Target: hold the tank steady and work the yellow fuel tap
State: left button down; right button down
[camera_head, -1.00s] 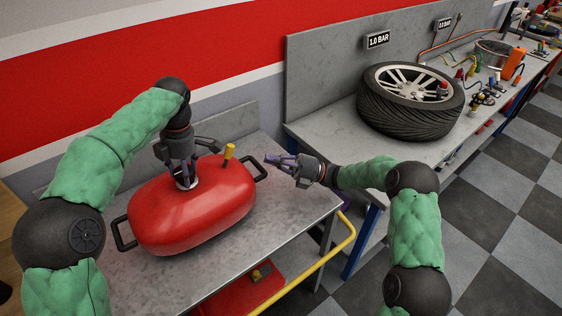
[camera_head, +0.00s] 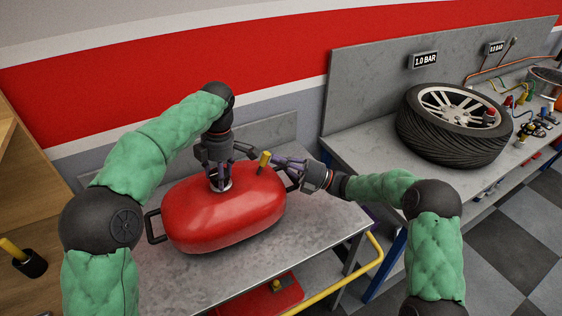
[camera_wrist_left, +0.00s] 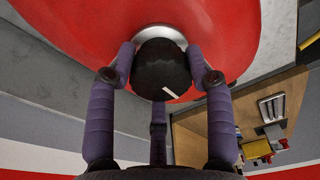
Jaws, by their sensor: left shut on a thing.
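The red tank (camera_head: 225,215) lies on the metal bench with a black carry handle at each end. My left gripper (camera_head: 220,180) comes down from above and is shut on the black round cap (camera_wrist_left: 160,70) on top of the tank. In the left wrist view its purple fingers surround the cap, which has a white mark and a pale ring under it. The yellow fuel tap (camera_head: 264,161) stands up from the tank's far right end. My right gripper (camera_head: 280,164) is just right of the tap, its fingertips pointing at it. I cannot tell whether they touch it or how wide they are.
The metal bench (camera_head: 300,245) has bare surface in front of the tank. A yellow rail (camera_head: 350,275) runs along its right side. A second bench at right holds a tyre (camera_head: 450,140) and several small fittings. A wooden cabinet (camera_head: 25,190) stands at the left.

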pick_arm(q)
jog(key=shift+f, duration=0.2)
pick_arm(e)
jog(key=shift+s+a+r+n+g+h, duration=0.15)
jog(key=shift+a+r+n+g+h, duration=0.2)
jog(key=shift+n+g+h, duration=0.2)
jog(key=shift+s+a+r+n+g+h, duration=0.2)
jog(key=shift+a+r+n+h, duration=0.2)
jog(key=shift+n+h, duration=0.2)
jog(key=shift+s+a+r+n+g+h, duration=0.15)
jog(key=shift+a+r+n+h, duration=0.25)
jog(key=shift+h, duration=0.25)
jog(key=shift+s+a+r+n+h, duration=0.1)
jog(key=shift+s+a+n+h, duration=0.05)
jog(key=shift+a+n+h, duration=0.35)
jog(key=shift+s+a+r+n+h, duration=0.15)
jog(key=shift+n+h, duration=0.1)
jog(key=shift+h, duration=0.35)
jog(key=shift+s+a+n+h, duration=0.2)
jog(key=shift+a+n+h, duration=0.2)
jog(key=shift+a+h, duration=0.3)
jog(key=shift+d, duration=0.15)
jog(key=v, duration=1.4)
jog(key=shift+f, duration=0.2)
jog(key=shift+w, duration=0.15)
